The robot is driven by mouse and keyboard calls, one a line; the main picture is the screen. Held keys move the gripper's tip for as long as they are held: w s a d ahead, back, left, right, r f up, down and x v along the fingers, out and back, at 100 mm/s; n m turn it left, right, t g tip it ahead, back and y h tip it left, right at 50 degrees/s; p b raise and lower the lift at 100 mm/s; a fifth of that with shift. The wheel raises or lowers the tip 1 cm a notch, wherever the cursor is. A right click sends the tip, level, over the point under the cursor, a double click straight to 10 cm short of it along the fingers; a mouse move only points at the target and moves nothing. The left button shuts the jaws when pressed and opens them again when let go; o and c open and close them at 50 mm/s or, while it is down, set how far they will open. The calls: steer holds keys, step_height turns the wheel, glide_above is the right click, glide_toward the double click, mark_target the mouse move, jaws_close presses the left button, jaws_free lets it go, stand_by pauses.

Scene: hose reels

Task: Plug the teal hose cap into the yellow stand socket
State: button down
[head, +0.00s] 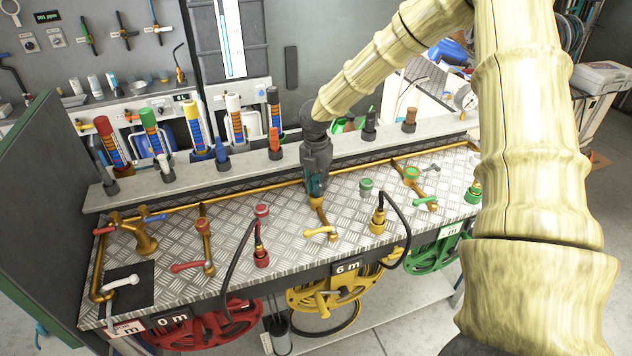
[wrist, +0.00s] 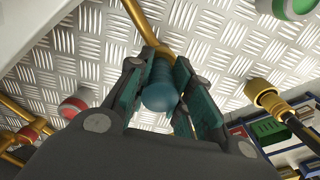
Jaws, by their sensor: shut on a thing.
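My gripper (head: 316,190) points down over the middle of the metal bench. In the wrist view its two fingers (wrist: 158,92) are shut around the teal hose cap (wrist: 159,92). A sliver of teal shows between the fingers in the head view. The yellow stand (head: 322,219), a brass pipe with a yellow lever (head: 320,231), stands directly under the gripper. In the wrist view its brass pipe (wrist: 140,20) runs up to the far end of the cap. The socket mouth is hidden by the cap and fingers, so I cannot tell whether the cap is seated or just above it.
A yellow hose end (head: 377,222) with a black hose stands to the right, and a red hose end (head: 261,256) to the left. A grey ledge (head: 240,172) with several bottles runs behind.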

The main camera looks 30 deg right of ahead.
mark_target(316, 179)
steer(key=shift+f, duration=0.1)
steer(key=shift+f, duration=0.15)
steer(key=c, duration=1.3)
jaws_free()
step_height(316, 179, up, 12)
steer(key=b, duration=0.3)
steer(key=shift+r, duration=0.25)
